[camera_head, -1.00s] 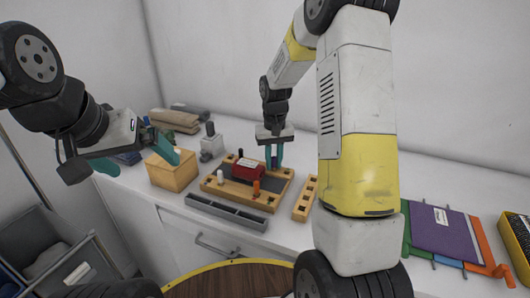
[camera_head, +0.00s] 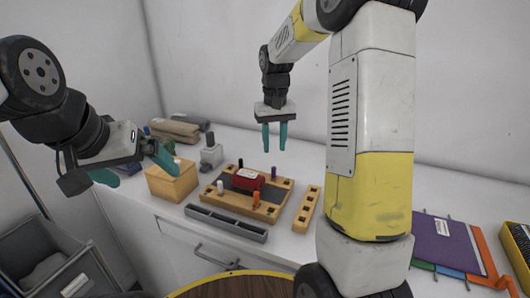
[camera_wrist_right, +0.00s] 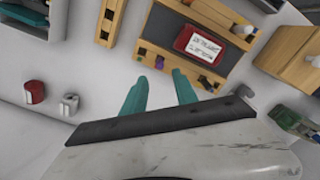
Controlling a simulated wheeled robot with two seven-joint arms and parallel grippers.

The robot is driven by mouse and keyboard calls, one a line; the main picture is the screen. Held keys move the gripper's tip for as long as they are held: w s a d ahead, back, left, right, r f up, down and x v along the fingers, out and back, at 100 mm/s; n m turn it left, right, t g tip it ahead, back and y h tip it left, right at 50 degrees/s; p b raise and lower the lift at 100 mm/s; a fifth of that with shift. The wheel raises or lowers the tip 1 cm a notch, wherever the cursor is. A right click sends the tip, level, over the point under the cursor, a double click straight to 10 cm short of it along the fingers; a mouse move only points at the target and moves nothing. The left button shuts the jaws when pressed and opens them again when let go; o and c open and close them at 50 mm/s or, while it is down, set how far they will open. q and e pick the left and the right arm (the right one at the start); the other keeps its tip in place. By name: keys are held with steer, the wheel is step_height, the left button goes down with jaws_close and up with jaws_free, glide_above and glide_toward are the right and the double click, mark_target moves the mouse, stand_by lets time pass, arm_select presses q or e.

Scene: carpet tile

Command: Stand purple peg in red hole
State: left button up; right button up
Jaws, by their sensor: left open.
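The purple peg (camera_head: 274,172) stands upright at the back right corner of the wooden board (camera_head: 212,197). In the right wrist view it is a small dark purple shape (camera_wrist_right: 160,62). The red colour of a hole under it cannot be made out. My right gripper (camera_head: 274,148) hangs above and behind the board, fingers down, apart and empty; its two teal fingers also show in the right wrist view (camera_wrist_right: 160,90). My left gripper (camera_head: 133,166) is open and empty at the left, beside the wooden box.
The board also carries a red labelled block (camera_head: 249,180), a black peg (camera_head: 240,163), a white peg (camera_head: 220,187) and an orange peg (camera_head: 256,198). A wooden strip with holes (camera_head: 306,208) lies to its right, a grey tray (camera_head: 226,222) in front, a wooden box (camera_head: 172,181) left.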

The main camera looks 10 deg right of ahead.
steer(key=s+r+t+y, duration=0.1)
steer(key=s+r+t, duration=0.2)
steer(key=s+r, duration=0.75)
steer(key=s+a+t+y, duration=0.1)
steer(key=s+a+t, duration=0.1)
steer(key=s, duration=1.1)
steer(key=shift+s+t, duration=0.4)
steer(key=shift+t, duration=0.2)
steer(key=shift+a, duration=0.1)
stand_by(0.5)
